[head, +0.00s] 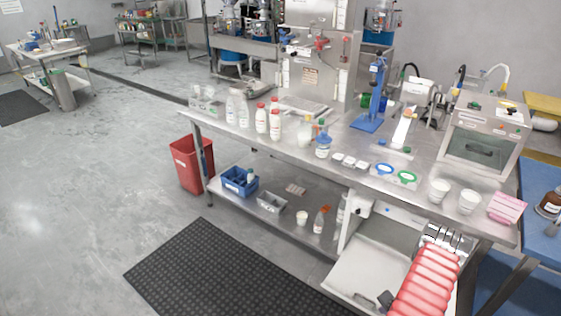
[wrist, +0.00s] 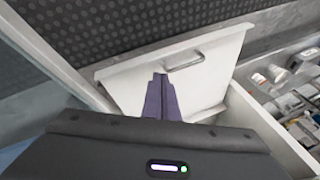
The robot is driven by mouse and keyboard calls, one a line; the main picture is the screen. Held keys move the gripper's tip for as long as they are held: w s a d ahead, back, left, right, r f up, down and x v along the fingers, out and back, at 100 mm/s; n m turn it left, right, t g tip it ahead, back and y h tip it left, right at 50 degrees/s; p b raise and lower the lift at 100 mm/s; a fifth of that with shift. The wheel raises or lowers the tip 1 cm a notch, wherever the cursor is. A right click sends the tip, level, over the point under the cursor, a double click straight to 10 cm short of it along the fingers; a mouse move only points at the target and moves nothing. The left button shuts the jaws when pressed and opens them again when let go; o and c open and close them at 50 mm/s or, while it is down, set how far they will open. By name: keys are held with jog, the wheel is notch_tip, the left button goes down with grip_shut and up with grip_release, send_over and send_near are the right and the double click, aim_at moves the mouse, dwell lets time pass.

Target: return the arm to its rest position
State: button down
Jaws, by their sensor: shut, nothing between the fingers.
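My gripper shows in the wrist view (wrist: 160,80), with its two dark purple fingers together and nothing between them. It points toward a white panel with a metal handle (wrist: 185,62); I cannot tell how far the fingertips are from it. In the head view my arm, in a red ribbed sleeve, reaches down at the lower right, in front of the table's right end. The gripper itself is mostly hidden there.
A steel table (head: 250,140) holds bottles, white cups (head: 439,190) and a blue stand (head: 370,115). A white drawer or compartment (head: 365,275) is open below it. A compartment of small items (wrist: 295,95) lies right of the panel.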

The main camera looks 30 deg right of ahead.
jog(key=w+a+r+n+t+y, duration=0.1)
jog(key=w+a+r, duration=0.2)
jog(key=w+r, duration=0.4)
jog(key=w+a+r+t+y, duration=0.15)
jog(key=w+a+r, duration=0.25)
jog(key=r, duration=0.5)
jog(key=w+a+r+n+y, duration=0.1)
jog(key=w+a+r+y, duration=0.15)
jog(key=a+r, duration=0.5)
jog(key=w+a+r+n+y, duration=0.1)
jog(key=w+a+r+n, duration=0.15)
jog(key=a+r, duration=0.45)
jog(key=s+a+r+n+h, duration=0.1)
jog(key=s+a+r+n, duration=0.3)
jog(key=a+r, duration=0.6)
jog(key=s+a+r+n+g+h, duration=0.1)
jog(key=s+a+r+n, duration=0.3)
jog(key=a+r, duration=0.6)
jog(key=s+a+r+n+h, duration=0.1)
jog(key=s+a+r+n, duration=0.4)
jog(key=a+r, duration=0.5)
jog(key=v, duration=0.6)
jog(key=shift+w+a+r, duration=0.2)
jog(key=shift+w+r, duration=0.15)
